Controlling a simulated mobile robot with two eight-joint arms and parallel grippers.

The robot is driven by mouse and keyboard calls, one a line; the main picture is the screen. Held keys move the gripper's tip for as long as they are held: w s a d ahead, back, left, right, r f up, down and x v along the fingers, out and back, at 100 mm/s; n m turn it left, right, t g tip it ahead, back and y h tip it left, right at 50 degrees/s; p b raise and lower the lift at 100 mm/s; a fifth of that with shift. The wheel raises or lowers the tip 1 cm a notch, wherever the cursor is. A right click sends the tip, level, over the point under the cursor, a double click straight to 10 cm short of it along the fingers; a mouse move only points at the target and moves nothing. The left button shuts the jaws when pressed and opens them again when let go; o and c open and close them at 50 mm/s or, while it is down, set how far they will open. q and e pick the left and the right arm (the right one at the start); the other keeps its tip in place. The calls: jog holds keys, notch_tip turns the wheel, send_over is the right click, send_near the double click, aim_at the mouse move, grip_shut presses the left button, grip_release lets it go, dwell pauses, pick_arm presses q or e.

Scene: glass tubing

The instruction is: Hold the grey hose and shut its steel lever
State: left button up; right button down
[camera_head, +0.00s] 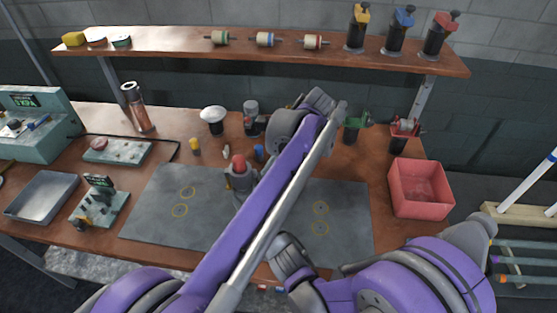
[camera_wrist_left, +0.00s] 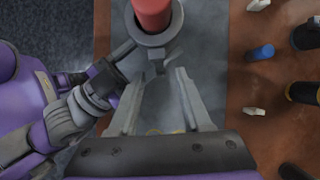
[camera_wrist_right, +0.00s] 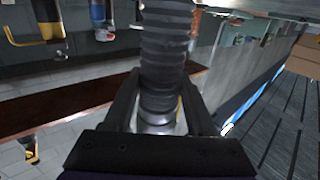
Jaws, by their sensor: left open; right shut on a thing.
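The dark grey ribbed hose (camera_wrist_right: 165,45) runs down the right wrist view to a steel collar (camera_wrist_right: 157,119). My right gripper (camera_wrist_right: 160,98) is shut on the hose, with a finger on each side. In the left wrist view a red cylinder (camera_wrist_left: 152,12) stands in a grey ring, with a small grey forked piece (camera_wrist_left: 156,62) below it; I cannot tell whether this is the steel lever. My left gripper (camera_wrist_left: 160,88) is open and empty, just short of that piece. The red cylinder also shows in the head view (camera_head: 238,162). There my left arm hides both gripper tips.
A grey mat (camera_head: 160,212) covers the bench middle. A red bin (camera_head: 421,190) stands right and a metal tray (camera_head: 42,195) left. A blue cylinder (camera_head: 259,152) and several small parts lie behind the mat. A shelf (camera_head: 180,47) with bottles runs along the back.

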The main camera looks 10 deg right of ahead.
pick_arm(q)
jog(key=v, duration=0.9)
jog(key=shift+d+r, duration=0.15)
pick_arm(e)
jog(key=shift+c, duration=0.6)
grip_release()
jog(key=shift+s, duration=0.1)
